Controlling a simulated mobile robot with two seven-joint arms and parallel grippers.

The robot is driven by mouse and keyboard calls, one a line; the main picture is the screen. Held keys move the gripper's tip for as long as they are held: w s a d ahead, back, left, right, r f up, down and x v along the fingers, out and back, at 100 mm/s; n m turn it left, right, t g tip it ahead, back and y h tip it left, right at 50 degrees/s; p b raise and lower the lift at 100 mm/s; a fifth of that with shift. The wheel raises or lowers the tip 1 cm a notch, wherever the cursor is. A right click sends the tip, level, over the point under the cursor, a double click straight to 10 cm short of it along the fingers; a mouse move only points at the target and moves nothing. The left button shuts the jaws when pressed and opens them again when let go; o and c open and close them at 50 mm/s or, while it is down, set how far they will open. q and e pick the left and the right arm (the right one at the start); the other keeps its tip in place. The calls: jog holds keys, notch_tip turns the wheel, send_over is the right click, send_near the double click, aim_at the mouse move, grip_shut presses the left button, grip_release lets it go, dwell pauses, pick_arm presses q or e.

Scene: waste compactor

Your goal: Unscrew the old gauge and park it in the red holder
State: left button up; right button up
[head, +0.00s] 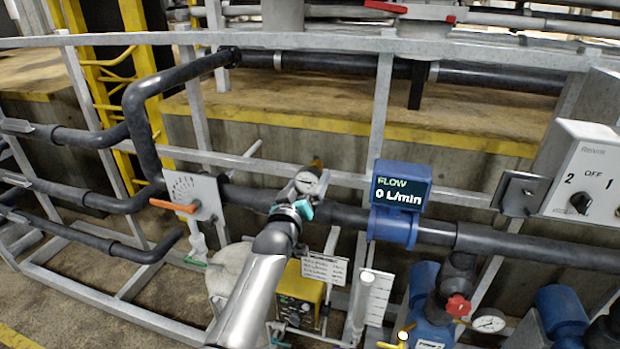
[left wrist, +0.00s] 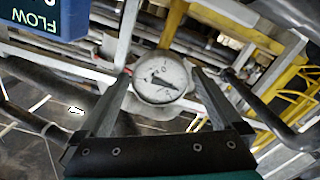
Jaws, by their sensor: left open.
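A round gauge with a white dial (head: 308,182) sits on the dark pipe in the middle of the head view. In the left wrist view the gauge (left wrist: 160,78) faces the camera, its dark needle visible. My left gripper (head: 300,203) is at the gauge, at the end of the arm reaching up from below. Its two fingers stand apart on either side of the dial in the left wrist view. Contact with the gauge cannot be told. I cannot make out a red holder. My right gripper is not in view.
A blue flow meter (head: 398,200) reading 0 L/min is right of the gauge. An orange-handled valve plate (head: 188,200) is to the left. A switch box (head: 585,178) is at the right. Another gauge (head: 488,320) and a red knob (head: 458,306) are lower right.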

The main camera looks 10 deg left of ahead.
pick_arm(q)
jog(key=m, duration=0.5)
jog(key=shift+m, duration=0.4)
jog(key=m, duration=0.5)
jog(key=shift+r, duration=0.1)
jog(key=c, duration=1.4)
jog(key=n, duration=0.4)
jog(key=shift+n, duration=0.4)
jog(key=shift+n, duration=1.2)
